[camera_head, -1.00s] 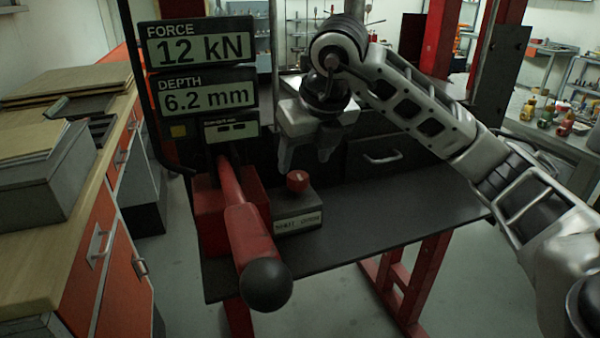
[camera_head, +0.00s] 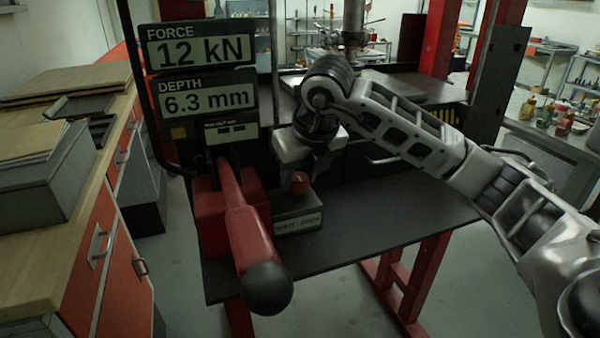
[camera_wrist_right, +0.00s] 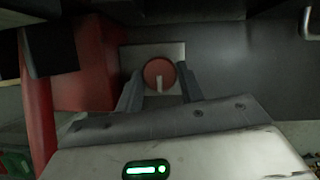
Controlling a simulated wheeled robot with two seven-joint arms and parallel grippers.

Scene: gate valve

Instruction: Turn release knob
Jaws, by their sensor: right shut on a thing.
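The release knob (camera_head: 299,184) is a small red round knob on a grey box (camera_head: 297,217) with a "SHUT OPEN" label. In the right wrist view the knob (camera_wrist_right: 159,72) shows a white mark that points down in the picture. My right gripper (camera_head: 301,179) is down at the knob and shut on it, with one finger on either side. The fingers partly hide the knob in the head view. My left gripper is not in view.
A red lever (camera_head: 246,227) with a black ball end juts forward just left of the box. Displays above read 12 kN (camera_head: 200,50) and 6.3 mm (camera_head: 208,98). The black shelf (camera_head: 400,212) to the right is clear.

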